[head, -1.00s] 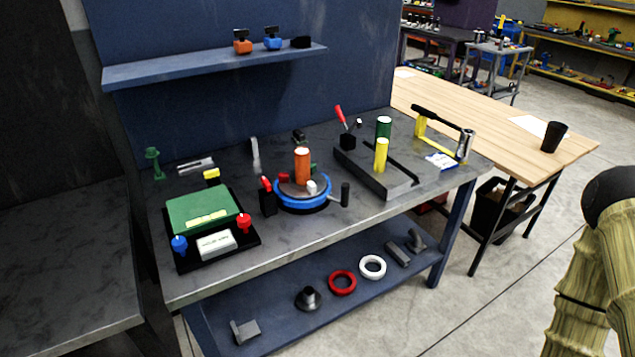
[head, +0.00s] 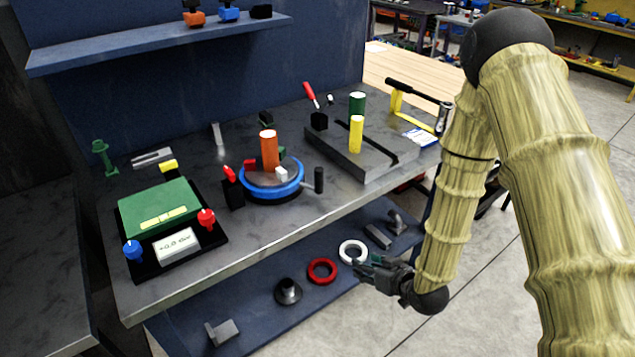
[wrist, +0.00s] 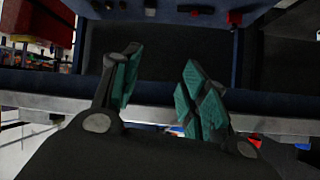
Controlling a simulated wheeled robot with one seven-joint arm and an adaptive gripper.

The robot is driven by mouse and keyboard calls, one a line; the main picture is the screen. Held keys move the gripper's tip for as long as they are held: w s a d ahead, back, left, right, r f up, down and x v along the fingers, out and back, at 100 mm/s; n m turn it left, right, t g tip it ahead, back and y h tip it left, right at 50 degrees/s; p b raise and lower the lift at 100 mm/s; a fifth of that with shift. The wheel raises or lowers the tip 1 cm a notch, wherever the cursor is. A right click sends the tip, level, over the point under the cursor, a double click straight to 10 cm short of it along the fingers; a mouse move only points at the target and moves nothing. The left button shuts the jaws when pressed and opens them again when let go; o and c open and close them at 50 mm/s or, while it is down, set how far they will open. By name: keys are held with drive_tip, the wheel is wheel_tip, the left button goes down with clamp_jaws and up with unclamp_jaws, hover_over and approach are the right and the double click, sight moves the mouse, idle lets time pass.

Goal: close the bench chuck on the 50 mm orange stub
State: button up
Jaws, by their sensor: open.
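The orange stub (head: 269,150) stands upright on the bench chuck (head: 271,189), a round blue-rimmed disc with red, white and green jaws around the stub. I cannot tell whether the jaws touch it. A dark handle (head: 318,180) sticks out at the chuck's right side. My gripper (head: 364,272) is in front of the bench, low and to the right of the chuck, at about the lower shelf's height. In the wrist view my gripper (wrist: 158,85) shows two teal-padded fingers spread apart with nothing between them.
A grey slotted block (head: 350,155) with green and yellow cylinders stands right of the chuck. A black-based green box (head: 158,207) with blue and red knobs stands left. A red-topped black block (head: 232,188) stands close by the chuck. The lower shelf (head: 255,318) holds rings and small parts.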

drive_tip(key=w+a+r+n+t+y+b, duration=0.15)
drive_tip(key=w+a+r+y, duration=0.25)
drive_tip(key=w+r, duration=0.45)
drive_tip(key=n+t+y, duration=0.1)
drive_tip(key=n+y, duration=0.2)
drive_tip(key=n, duration=0.1)
approach(322, 176)
drive_tip(key=shift+m, duration=0.25)
drive_tip(key=p+x, duration=0.2)
drive_tip(key=x, duration=0.9)
drive_tip(key=shift+w+f, duration=0.1)
drive_tip(key=shift+w, duration=0.05)
drive_tip(key=shift+t, duration=0.25)
clamp_jaws()
